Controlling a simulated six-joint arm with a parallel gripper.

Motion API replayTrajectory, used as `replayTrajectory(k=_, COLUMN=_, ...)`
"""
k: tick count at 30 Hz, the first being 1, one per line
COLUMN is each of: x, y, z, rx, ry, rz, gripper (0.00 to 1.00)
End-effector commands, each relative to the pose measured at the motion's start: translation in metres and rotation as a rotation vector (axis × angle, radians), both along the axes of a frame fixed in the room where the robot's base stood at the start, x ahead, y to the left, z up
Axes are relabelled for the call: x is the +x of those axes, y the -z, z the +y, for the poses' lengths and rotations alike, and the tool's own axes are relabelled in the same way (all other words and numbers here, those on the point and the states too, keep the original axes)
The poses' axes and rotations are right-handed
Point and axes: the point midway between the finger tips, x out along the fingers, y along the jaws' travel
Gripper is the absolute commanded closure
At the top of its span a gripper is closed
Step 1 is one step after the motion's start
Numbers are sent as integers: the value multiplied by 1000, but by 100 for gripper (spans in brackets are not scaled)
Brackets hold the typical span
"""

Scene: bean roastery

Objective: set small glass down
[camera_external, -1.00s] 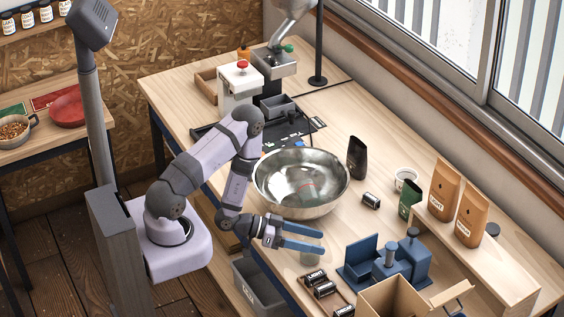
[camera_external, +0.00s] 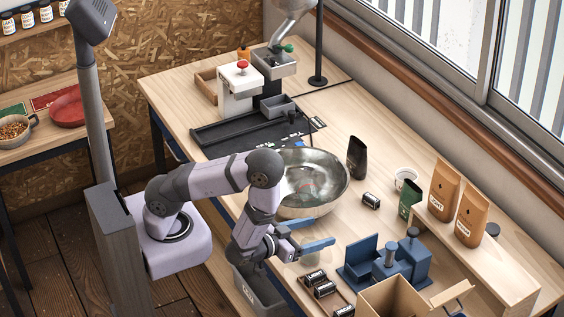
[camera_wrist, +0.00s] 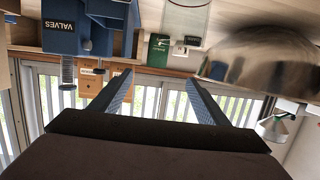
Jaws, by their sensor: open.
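The small glass (camera_external: 309,257) is clear and faint in the external view. It stands on the bench by its front edge, between the steel bowl and the dark cans. In the wrist view the glass (camera_wrist: 187,16) shows at the top middle, beyond the fingertips and apart from them. My gripper (camera_external: 322,230) has long blue fingers and is open with nothing between them. It is above and beside the glass in the external view, and one finger passes close to the glass's top there. In the wrist view, the space between the fingers (camera_wrist: 158,77) is empty.
A large steel bowl (camera_external: 325,180) stands just behind my gripper. Dark cans (camera_external: 316,277) lie in a small tray to the right of the glass. A blue organiser (camera_external: 358,262) and an open cardboard box (camera_external: 392,298) are farther right. A grey bin (camera_external: 262,288) is below the bench edge.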

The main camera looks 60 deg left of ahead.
Motion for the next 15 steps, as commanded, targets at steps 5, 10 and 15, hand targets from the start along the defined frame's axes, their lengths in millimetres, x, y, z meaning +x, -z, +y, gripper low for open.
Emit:
replayTrajectory(k=5, x=-24, y=56, z=10, rx=-2, ry=-76, rz=86, gripper=31)
replayTrajectory(k=10, x=-32, y=68, z=15, rx=-15, ry=-113, rz=114, gripper=31)
replayTrajectory(k=15, x=-31, y=68, z=17, rx=-18, ry=-118, rz=117, gripper=31)
